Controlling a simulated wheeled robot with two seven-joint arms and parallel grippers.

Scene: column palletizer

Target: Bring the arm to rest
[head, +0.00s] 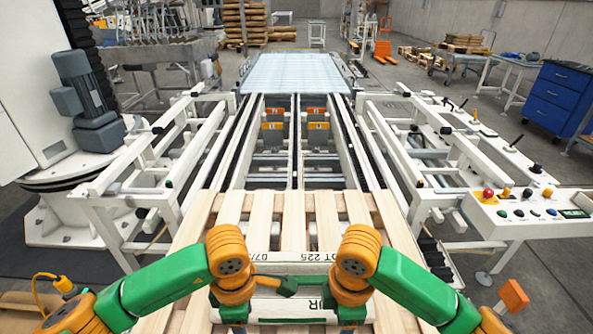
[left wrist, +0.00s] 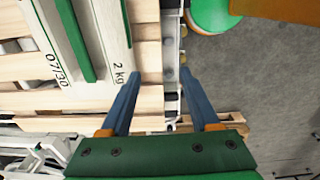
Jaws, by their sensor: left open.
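My left arm and my right arm, both green and orange, come in low in the head view and bend downward over the near end of the pallet. The left gripper (left wrist: 158,78) shows in the left wrist view with its two blue fingers apart and nothing between them. It is beside a printed white package (left wrist: 95,75) with a green stripe, which lies on the wooden pallet (left wrist: 146,55). The right gripper is below the head view's edge.
The slatted pallet (head: 263,215) sits at the near end of a roller conveyor with white frames on both sides. A printed white package (head: 300,257) lies between my arms. A control panel (head: 530,212) stands at right, a grey motor (head: 85,100) at left.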

